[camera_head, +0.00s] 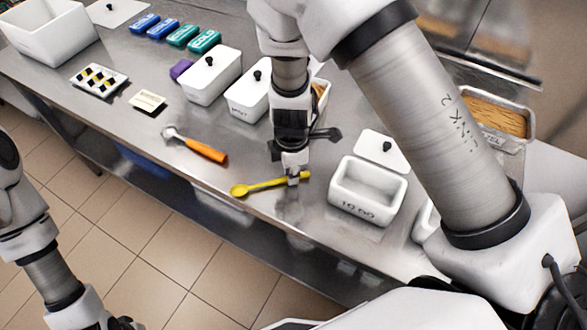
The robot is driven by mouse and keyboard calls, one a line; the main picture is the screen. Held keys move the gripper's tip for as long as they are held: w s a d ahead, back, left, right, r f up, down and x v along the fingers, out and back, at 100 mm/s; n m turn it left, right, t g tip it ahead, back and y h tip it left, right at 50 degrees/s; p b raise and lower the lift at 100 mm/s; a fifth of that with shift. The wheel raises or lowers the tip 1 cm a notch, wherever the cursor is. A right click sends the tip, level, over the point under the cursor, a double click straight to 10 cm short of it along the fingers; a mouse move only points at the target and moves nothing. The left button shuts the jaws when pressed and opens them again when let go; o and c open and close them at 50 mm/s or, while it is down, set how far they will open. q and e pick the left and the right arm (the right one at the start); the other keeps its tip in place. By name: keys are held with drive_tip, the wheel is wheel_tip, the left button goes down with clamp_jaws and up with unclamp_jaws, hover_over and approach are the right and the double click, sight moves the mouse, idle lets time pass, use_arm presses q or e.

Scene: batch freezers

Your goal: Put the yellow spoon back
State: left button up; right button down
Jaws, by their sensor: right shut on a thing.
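The yellow spoon (262,186) is at the front edge of the steel counter, its bowl pointing left and its handle right. My right gripper (294,178) points down and is shut on the spoon's handle near its right end. I cannot tell whether the spoon touches the counter or is just above it. My left arm (52,275) hangs at the lower left over the floor, and its gripper's fingers are cut off by the bottom edge of the picture.
An open white container (367,192) stands right of the spoon, its lid (383,149) behind it. An orange-handled scoop (200,148) lies to the left. Lidded white containers (211,78), a black-and-yellow tray (99,79) and coloured packs (205,41) stand farther back.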

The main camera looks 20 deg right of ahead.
drive_tip(key=shift+w+a+f, duration=0.1)
drive_tip(key=shift+w+f, duration=0.05)
drive_tip(key=shift+f, duration=0.05)
drive_tip(key=shift+s+a+r, duration=0.1)
drive_tip(key=shift+s+r, duration=0.1)
drive_tip(key=shift+s+f, duration=0.1)
drive_tip(key=shift+f, duration=0.15)
drive_tip(key=c, duration=1.2)
unclamp_jaws()
drive_tip(key=shift+o, duration=0.2)
drive_tip(key=shift+r, duration=0.1)
drive_tip(key=shift+r, duration=0.2)
drive_tip(key=shift+w+r, duration=0.2)
drive_tip(key=shift+r, duration=0.15)
wheel_tip(320, 180, up, 11)
drive_tip(key=shift+s+b, duration=0.2)
drive_tip(key=shift+b, duration=0.15)
